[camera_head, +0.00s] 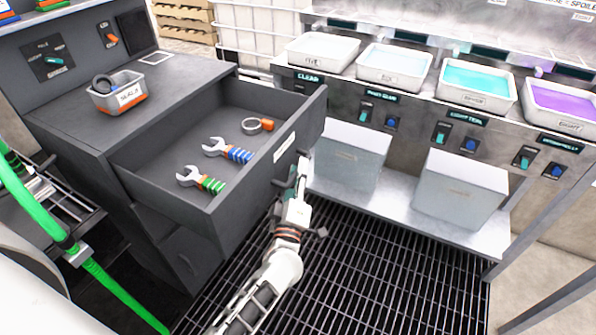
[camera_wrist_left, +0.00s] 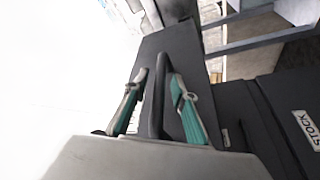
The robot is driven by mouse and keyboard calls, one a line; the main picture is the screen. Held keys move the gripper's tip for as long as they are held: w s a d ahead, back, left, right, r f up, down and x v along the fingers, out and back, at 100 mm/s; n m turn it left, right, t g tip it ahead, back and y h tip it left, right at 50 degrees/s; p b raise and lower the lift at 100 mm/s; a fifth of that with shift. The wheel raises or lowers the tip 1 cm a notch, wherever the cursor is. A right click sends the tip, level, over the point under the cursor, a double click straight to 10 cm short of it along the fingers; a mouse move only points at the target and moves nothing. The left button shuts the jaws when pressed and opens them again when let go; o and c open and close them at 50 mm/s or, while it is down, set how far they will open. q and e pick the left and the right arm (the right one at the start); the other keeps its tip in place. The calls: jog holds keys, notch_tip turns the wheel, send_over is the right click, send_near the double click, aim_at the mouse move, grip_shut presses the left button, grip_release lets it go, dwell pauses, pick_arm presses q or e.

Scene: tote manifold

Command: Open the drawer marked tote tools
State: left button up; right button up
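A dark grey drawer (camera_head: 245,205) stands pulled out from the grey cabinet, with two wrenches and a ring-shaped item inside. The white label (camera_head: 284,147) on its front is too small to read. My left gripper (camera_head: 301,178) is at the drawer's front face, on the handle side. In the left wrist view, its two green-padded fingers (camera_wrist_left: 158,100) stand either side of a dark bar-like handle (camera_wrist_left: 155,105), with narrow gaps visible on both sides. Handle contact is hidden in the head view. My right gripper is not in view.
A small grey bin (camera_head: 118,93) sits on the cabinet top. At right, a steel bench (camera_head: 420,115) carries several coloured trays, with pale bins on its lower shelf. A STOCK label (camera_wrist_left: 305,130) shows in the wrist view. Dark grating (camera_head: 380,260) covers the floor.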

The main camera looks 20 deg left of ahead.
pick_arm(q)
jog(key=v, duration=1.2)
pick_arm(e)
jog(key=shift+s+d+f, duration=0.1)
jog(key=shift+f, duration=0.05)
pick_arm(q)
jog(key=s+f+m+g+h+p, duration=0.4)
jog(key=s+f+m, duration=0.1)
jog(key=s+m, duration=0.4)
jog(key=s+d+f+m+g+h+p, duration=0.1)
jog(key=s+f+m+g+h+p, duration=0.2)
jog(key=s+m, duration=0.7)
notch_tip(320, 180, down, 2)
jog(key=s+g+p, duration=0.1)
jog(key=s+g, duration=0.1)
jog(key=shift+s+h+p, duration=0.3)
jog(key=shift+h+p, duration=0.05)
jog(key=shift+h, duration=0.05)
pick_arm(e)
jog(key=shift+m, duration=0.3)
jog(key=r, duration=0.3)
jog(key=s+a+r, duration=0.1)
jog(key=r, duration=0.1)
